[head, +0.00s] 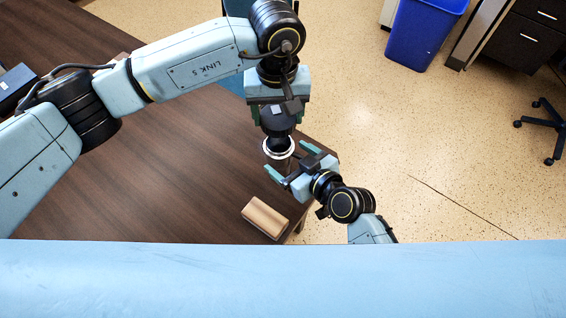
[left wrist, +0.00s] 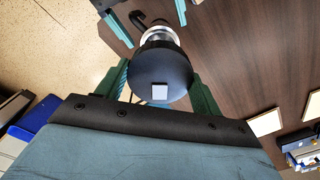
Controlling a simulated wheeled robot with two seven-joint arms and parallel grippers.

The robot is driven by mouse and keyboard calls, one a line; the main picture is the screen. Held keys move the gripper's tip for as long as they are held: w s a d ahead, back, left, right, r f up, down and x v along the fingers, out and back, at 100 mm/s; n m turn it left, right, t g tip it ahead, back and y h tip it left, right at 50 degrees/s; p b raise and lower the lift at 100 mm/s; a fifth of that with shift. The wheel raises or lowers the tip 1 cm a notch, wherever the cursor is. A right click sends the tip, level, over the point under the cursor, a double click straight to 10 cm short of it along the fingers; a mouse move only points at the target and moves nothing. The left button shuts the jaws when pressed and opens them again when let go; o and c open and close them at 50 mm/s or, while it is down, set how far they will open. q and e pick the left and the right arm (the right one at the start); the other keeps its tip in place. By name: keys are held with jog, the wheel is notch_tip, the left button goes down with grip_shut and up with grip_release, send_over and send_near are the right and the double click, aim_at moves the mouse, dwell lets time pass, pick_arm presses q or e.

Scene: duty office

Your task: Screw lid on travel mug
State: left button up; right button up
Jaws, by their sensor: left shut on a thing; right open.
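The travel mug (head: 277,155) stands near the right edge of the dark table, with a pale metallic rim. Its light rim also shows in the left wrist view (left wrist: 158,33), mostly hidden below the lid. The dark round lid (head: 279,124) is over the mug's mouth; I cannot tell whether it touches the rim. In the left wrist view the lid (left wrist: 160,72) has a small pale square on top. My left gripper (head: 276,110) is shut on the lid from above. My right gripper (head: 289,160) is open, its fingers on either side of the mug.
A tan and brown block (head: 265,218) lies on the dark wood table (head: 180,180) near its front right corner. The table's middle is clear. A dark box (head: 14,85) is at the far left. A blue bin (head: 422,32) stands on the floor beyond the table.

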jog(key=shift+x, duration=1.05)
jog(key=shift+c, duration=0.4)
jog(key=c, duration=1.4)
pick_arm(q)
jog(key=shift+f, duration=2.5)
jog(key=shift+f, duration=0.9)
jog(key=shift+f, duration=0.5)
